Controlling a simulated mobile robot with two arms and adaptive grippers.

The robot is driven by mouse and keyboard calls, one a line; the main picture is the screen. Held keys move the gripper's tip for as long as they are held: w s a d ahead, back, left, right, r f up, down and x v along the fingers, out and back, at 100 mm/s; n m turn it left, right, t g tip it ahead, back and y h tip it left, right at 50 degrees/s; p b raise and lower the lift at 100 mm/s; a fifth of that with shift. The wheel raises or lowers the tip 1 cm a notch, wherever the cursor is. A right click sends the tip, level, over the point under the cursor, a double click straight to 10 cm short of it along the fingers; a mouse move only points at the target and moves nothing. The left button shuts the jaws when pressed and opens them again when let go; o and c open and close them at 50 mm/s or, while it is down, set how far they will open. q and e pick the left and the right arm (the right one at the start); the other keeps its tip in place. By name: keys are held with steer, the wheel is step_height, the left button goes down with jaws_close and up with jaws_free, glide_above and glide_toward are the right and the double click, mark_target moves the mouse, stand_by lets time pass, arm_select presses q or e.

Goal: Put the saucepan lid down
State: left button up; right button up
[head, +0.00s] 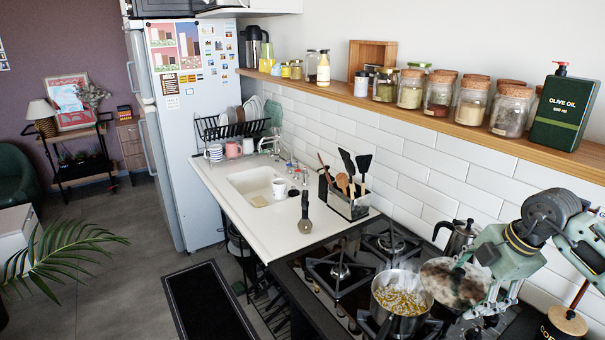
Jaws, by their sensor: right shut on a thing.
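The saucepan lid (447,284) is a shiny round disc, tilted, beside and partly over the right edge of the saucepan in the picture. My right gripper (477,272) comes in from the right and is shut on the lid; the exact grip point is hard to make out. The steel saucepan (402,295) stands open on a front burner of the hob, with yellowish food inside. My left gripper is out of view.
The black gas hob (316,293) has free burners (340,271) left of and behind the saucepan. A moka pot (459,237) stands behind the lid. A utensil holder (348,202) stands on the white counter (266,221), near the sink.

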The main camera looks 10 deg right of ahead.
steer(key=s+a+f+n+g, duration=0.1)
steer(key=s+a+n+g, duration=0.15)
steer(key=a+n, duration=0.75)
steer(key=s+a+f+n+g, duration=0.15)
steer(key=a+n+g, duration=0.25)
steer(key=a+n, duration=0.65)
steer(key=s+a+n+t+h, duration=0.2)
steer(key=s+n, duration=0.1)
steer(key=n, duration=1.3)
steer(key=s+a+n+t+h, duration=0.2)
steer(key=s+a+n+h, duration=0.1)
steer(key=n, duration=1.4)
steer(key=shift+s+r+t, duration=0.25)
steer(key=shift+s+t, duration=0.1)
steer(key=shift+s, duration=0.45)
steer(key=shift+s+d, duration=0.1)
steer(key=shift+d, duration=0.05)
